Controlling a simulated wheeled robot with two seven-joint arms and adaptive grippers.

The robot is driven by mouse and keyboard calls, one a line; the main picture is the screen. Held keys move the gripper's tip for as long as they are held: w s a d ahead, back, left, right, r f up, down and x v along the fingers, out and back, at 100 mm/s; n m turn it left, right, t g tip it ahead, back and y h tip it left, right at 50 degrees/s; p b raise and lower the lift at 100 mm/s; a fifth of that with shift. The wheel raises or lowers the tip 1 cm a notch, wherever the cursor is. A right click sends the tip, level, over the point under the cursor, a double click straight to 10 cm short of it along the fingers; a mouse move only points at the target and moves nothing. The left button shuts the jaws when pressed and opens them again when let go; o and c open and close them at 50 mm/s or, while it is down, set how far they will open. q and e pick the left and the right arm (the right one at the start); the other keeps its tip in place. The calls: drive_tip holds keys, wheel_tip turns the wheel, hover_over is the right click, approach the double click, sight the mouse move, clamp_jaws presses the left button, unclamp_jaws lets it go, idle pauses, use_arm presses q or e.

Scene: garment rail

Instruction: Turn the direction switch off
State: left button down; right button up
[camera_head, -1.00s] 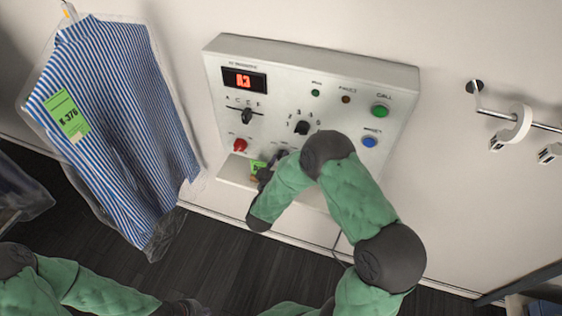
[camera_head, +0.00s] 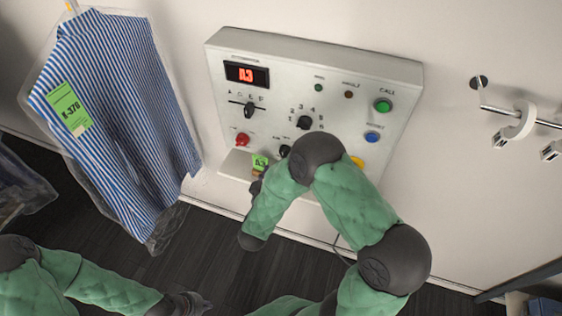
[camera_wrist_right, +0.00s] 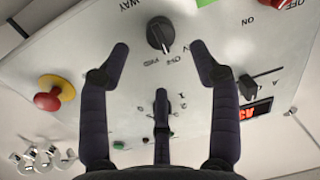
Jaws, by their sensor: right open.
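The direction switch is most likely the black rotary knob (camera_head: 285,152) low on the panel, left of my right arm. In the right wrist view it is the round black knob (camera_wrist_right: 160,35) beside the letters "WAY", with its pale mark pointing down the picture toward small labels I cannot read surely. My right gripper (camera_wrist_right: 159,52) is open and empty; its fingertips flank the knob's lower side in that picture, and contact does not show. In the head view its fingers are mostly hidden by my arm. My left gripper (camera_head: 192,303) is low, far from the panel; its finger gap is unclear.
The panel (camera_head: 218,75) also carries a numbered knob (camera_head: 304,122), a lettered selector (camera_head: 249,109), a red control (camera_head: 243,139) and a lit display (camera_head: 247,73). A bagged striped shirt (camera_head: 120,110) hangs at left. A hook rail (camera_head: 500,111) is at right.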

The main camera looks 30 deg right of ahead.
drive_tip(key=v, duration=0.4)
drive_tip(key=shift+s+a, duration=0.3)
idle(0.3)
drive_tip(key=a+f+n+g+y+b, duration=0.1)
drive_tip(key=a+f+g+y+b, duration=0.3)
drive_tip(key=f, duration=0.6)
drive_tip(key=a+f+n+y, duration=0.25)
drive_tip(key=f+y, duration=0.35)
drive_tip(key=f, duration=0.4)
drive_tip(key=s+a+f+g+y+b, duration=0.1)
drive_tip(key=s+a+f+g+y, duration=0.2)
drive_tip(key=s, duration=0.4)
drive_tip(key=s+a+f+n+g+y+b, duration=0.1)
drive_tip(key=s+a+f+g+y, duration=0.2)
drive_tip(key=s+f, duration=0.5)
drive_tip(key=shift+s+a+f+g+b, duration=0.35)
drive_tip(key=shift+a+g, duration=0.45)
drive_tip(key=shift+g, duration=0.2)
